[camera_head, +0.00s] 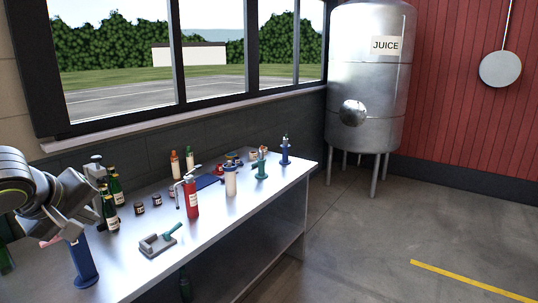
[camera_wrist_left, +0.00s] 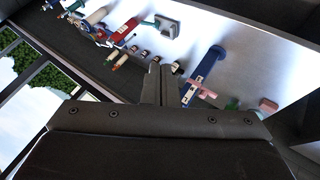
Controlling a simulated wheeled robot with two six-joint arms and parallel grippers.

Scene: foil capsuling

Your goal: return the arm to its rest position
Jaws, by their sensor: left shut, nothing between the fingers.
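My left gripper (camera_head: 72,230) is at the left of the head view, above the near left end of the metal table (camera_head: 215,232). In the left wrist view its fingers (camera_wrist_left: 160,83) are shut with nothing between them. A blue upright device with a pink handle (camera_head: 83,264) stands on the table just below and beside the gripper in the head view. The same device (camera_wrist_left: 203,75) shows right of the fingers in the left wrist view. I cannot tell whether the fingers touch it. My right gripper is in neither view.
Green bottles (camera_head: 109,210) stand close behind the gripper. A steel juice tank (camera_head: 368,90) stands beyond. The floor on the right is clear.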

